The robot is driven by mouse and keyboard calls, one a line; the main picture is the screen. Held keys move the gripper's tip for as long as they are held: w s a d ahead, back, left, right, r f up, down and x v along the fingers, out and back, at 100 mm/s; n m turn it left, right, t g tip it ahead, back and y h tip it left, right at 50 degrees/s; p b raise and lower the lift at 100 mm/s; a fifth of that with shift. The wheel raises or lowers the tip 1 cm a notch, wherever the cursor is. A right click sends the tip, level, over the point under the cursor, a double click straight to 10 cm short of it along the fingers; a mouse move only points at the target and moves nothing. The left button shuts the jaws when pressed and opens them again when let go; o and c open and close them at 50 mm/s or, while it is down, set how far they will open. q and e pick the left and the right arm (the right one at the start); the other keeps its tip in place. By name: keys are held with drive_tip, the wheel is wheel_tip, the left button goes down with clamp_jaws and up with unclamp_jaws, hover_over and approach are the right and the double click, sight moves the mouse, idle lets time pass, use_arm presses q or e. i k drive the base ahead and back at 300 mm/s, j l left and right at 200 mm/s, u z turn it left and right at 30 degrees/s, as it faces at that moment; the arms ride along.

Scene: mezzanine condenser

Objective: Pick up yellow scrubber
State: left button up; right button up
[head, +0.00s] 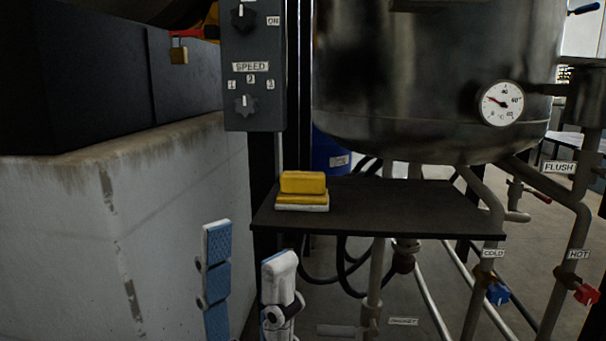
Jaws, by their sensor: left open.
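The yellow scrubber (303,190) sits on the left end of a dark shelf (400,208) below the steel tank. It has a yellow block on top and a yellow and white layer beneath. My left gripper (246,262) is in the lower middle of the head view, in front of and below the shelf's left end. Its two fingers stand upright and apart, with blue pads on the left one. It is open and empty, and does not touch the scrubber. My right gripper is not in view.
A steel tank (420,85) with a dial gauge (501,103) hangs above the shelf. A grey speed control box (253,95) is above left. A pale block wall (180,220) stands at left. Pipes with a blue valve (498,293) and red valve (586,294) are at right.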

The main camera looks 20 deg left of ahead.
sight(299, 191)
drive_tip(key=k+l+u, duration=0.2)
drive_tip(key=l+u, duration=0.15)
drive_tip(key=l, duration=0.15)
drive_tip(key=k+l+u, duration=0.25)
drive_tip(key=l+u, duration=0.15)
drive_tip(key=k+l+u, duration=0.35)
